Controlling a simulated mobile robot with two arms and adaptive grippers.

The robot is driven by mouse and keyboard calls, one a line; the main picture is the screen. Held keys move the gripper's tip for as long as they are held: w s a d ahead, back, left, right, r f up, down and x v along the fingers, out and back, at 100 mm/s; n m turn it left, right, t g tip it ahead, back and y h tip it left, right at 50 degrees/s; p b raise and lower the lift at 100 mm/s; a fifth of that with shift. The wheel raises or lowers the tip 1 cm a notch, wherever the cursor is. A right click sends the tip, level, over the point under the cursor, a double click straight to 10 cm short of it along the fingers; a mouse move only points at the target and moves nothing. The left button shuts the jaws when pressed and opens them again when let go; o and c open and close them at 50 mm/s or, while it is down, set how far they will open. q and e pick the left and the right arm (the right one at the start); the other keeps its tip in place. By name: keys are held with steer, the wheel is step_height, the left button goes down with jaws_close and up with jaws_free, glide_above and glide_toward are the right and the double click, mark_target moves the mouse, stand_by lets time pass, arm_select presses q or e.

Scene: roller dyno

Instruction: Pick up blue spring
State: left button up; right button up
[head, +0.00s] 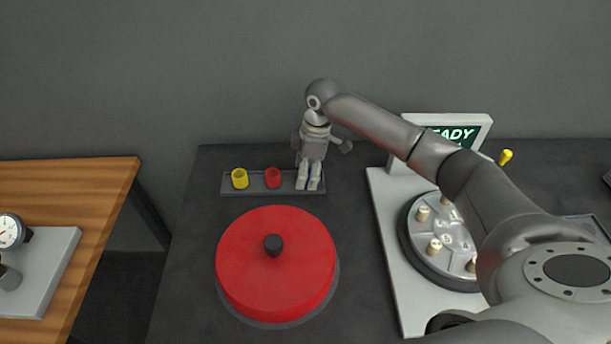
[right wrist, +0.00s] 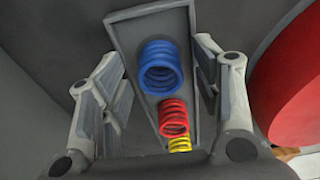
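The blue spring (right wrist: 162,66) stands in the narrow grey tray (head: 245,190), at the tray's far end in the right wrist view. In the head view my right gripper (head: 308,184) hides it. The gripper points down over the tray's right end. The right wrist view shows its two fingers apart, one on each side of the blue spring, with gaps between fingers and spring. A red spring (head: 273,178) and a yellow spring (head: 240,178) stand in the same tray to the left. My left gripper is out of view.
A big red disc-shaped lid with a black knob (head: 273,244) lies in front of the tray. To the right are a white base (head: 390,230) with a round numbered plate (head: 448,232) and a green-lit screen (head: 454,133). A wooden table (head: 75,190) stands at left.

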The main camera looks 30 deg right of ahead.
steer(key=c, duration=0.9)
steer(key=shift+c, duration=0.2)
steer(key=shift+r, duration=0.2)
